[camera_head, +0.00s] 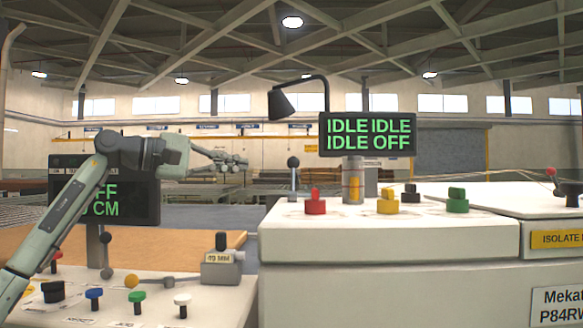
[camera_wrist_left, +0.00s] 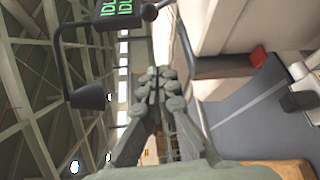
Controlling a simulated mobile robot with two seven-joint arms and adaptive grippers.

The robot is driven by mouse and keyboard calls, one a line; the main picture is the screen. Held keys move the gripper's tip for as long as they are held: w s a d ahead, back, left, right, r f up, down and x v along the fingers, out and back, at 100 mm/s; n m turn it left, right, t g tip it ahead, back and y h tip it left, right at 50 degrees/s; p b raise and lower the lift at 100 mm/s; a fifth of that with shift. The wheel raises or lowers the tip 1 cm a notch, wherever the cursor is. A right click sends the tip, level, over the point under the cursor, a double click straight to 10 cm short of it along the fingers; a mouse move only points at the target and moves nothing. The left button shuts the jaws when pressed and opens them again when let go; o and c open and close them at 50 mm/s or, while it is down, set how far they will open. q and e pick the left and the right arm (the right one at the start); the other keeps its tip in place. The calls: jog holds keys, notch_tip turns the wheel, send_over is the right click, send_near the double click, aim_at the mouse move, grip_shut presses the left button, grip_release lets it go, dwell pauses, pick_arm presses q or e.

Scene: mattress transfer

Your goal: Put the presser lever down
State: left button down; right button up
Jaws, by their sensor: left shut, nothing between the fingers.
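No label I can read marks the presser lever. My right gripper is out of view.
The right console (camera_head: 390,238) carries red (camera_head: 315,203), yellow (camera_head: 388,203) and green (camera_head: 457,201) knobs. A display (camera_head: 367,134) reads IDLE IDLE IDLE OFF, beside a dark lamp (camera_head: 283,104). My left arm partly covers the left display (camera_head: 132,200). Air around the gripper is clear.

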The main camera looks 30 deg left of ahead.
aim_at(293, 174)
pick_arm(q)
jog(key=shift+s, duration=0.15)
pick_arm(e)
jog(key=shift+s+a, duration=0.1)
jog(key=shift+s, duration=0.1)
pick_arm(q)
jog(key=p+x, duration=0.2)
jog(key=x, duration=0.8)
jog(key=shift+d+r, duration=0.15)
jog(key=s, duration=0.1)
jog(key=s+d, duration=0.1)
jog(key=shift+s+d+r, duration=0.2)
jog(key=shift+s+d, duration=0.35)
jog(key=shift+d, duration=0.05)
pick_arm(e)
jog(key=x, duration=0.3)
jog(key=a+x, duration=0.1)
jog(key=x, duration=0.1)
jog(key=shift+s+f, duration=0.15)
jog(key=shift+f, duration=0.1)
